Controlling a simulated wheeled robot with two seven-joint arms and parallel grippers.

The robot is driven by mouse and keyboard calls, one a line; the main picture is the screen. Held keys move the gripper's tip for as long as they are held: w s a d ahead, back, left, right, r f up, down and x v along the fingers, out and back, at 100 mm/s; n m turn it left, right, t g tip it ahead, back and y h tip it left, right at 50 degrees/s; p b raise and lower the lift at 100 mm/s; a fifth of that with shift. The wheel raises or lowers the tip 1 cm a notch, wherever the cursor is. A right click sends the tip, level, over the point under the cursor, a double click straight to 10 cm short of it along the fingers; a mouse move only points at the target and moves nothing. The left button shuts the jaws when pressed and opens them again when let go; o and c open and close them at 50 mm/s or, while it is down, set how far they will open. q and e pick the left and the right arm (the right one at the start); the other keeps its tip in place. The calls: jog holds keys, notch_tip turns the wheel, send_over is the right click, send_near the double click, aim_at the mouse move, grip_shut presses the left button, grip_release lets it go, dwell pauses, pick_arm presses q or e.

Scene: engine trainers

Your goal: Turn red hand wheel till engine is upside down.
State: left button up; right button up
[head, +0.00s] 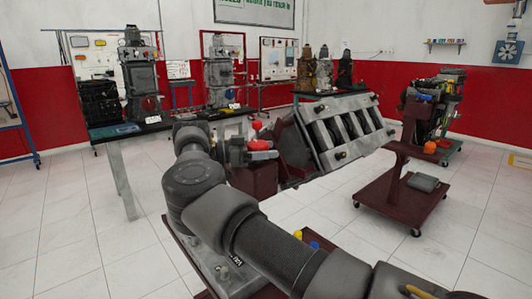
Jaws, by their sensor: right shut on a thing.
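The grey engine block (345,128) is mounted on a dark red stand (255,180) at the middle of the head view. The engine is tilted, with a flat face and several cylinder openings turned toward me. Red parts of the hand wheel (262,145) show at the left end of the stand. My right gripper (243,150) is at the wheel and shut on it. My right arm crosses the front of the view and hides the lower stand and part of the wheel. My left gripper is not in view.
A dark red wheeled cart (400,201) stands to the right, with another engine (432,105) behind it. Tables with more engines (140,80) line the back wall. White tiled floor is clear at the left and front right.

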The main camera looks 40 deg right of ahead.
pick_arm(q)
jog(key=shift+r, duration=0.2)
pick_arm(e)
jog(key=shift+w+a+f+g, duration=0.1)
jog(key=shift+a+f+g, duration=0.1)
jog(key=shift+a+g, duration=0.1)
jog(key=o, duration=0.7)
jog(key=shift+o, duration=1.1)
jog(key=shift+w+a, duration=0.15)
jog(key=shift+w, duration=0.05)
jog(key=shift+o, duration=0.3)
jog(key=shift+s+d+r, duration=0.1)
jog(key=shift+s+d, duration=0.1)
jog(key=shift+d, duration=0.05)
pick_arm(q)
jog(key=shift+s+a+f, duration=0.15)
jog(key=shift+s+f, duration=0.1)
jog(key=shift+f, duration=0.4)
pick_arm(e)
jog(key=v, duration=1.1)
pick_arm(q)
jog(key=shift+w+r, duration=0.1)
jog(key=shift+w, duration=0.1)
pick_arm(e)
jog(key=shift+d, duration=0.1)
